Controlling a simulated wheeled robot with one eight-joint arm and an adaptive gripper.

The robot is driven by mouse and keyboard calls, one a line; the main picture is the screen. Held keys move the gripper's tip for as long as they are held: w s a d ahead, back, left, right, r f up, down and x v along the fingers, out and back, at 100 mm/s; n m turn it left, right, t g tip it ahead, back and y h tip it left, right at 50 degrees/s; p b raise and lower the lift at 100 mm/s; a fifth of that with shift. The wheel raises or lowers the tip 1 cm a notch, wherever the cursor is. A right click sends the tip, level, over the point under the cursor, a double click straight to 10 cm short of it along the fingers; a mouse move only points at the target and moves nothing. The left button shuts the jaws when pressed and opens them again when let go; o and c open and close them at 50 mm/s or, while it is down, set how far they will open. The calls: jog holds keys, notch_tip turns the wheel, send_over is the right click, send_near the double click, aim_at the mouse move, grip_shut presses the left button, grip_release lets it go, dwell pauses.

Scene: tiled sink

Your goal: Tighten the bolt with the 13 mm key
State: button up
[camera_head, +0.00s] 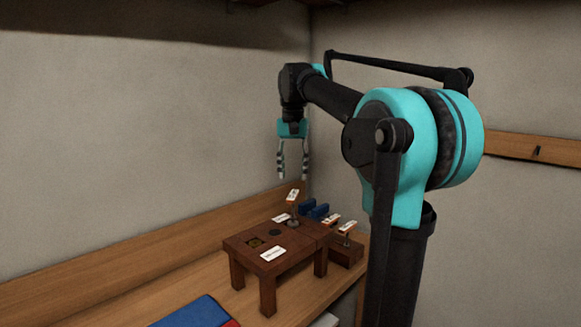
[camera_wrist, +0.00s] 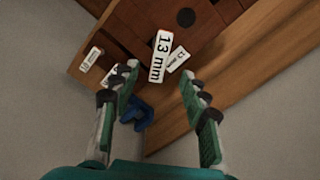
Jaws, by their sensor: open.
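In the wrist view a white tag reading "13 mm" (camera_wrist: 161,55) lies between and just beyond my fingertips. In the head view a tagged key (camera_head: 293,196) stands upright on the small brown wooden stand (camera_head: 262,279), below my gripper. My gripper (camera_head: 293,177) is open and empty, pointing down above that tag, apart from it. Its two fingers also frame the tag in the wrist view (camera_wrist: 159,72). The stand's top has a dark round spot (camera_head: 274,233) and a square recess (camera_head: 255,242). I cannot tell which is the bolt.
Two more tagged keys (camera_head: 331,221) (camera_head: 347,229) stand on a lower brown block (camera_head: 346,255) at the right. Blue objects (camera_head: 314,211) lie behind the stand. A blue and red item (camera_head: 195,312) lies at the front of the wooden counter. Walls (camera_head: 140,120) close the corner.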

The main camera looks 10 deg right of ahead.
aim_at(293, 194)
jog(key=shift+f, duration=4.45)
jog(key=shift+c, duration=0.3)
grip_shut()
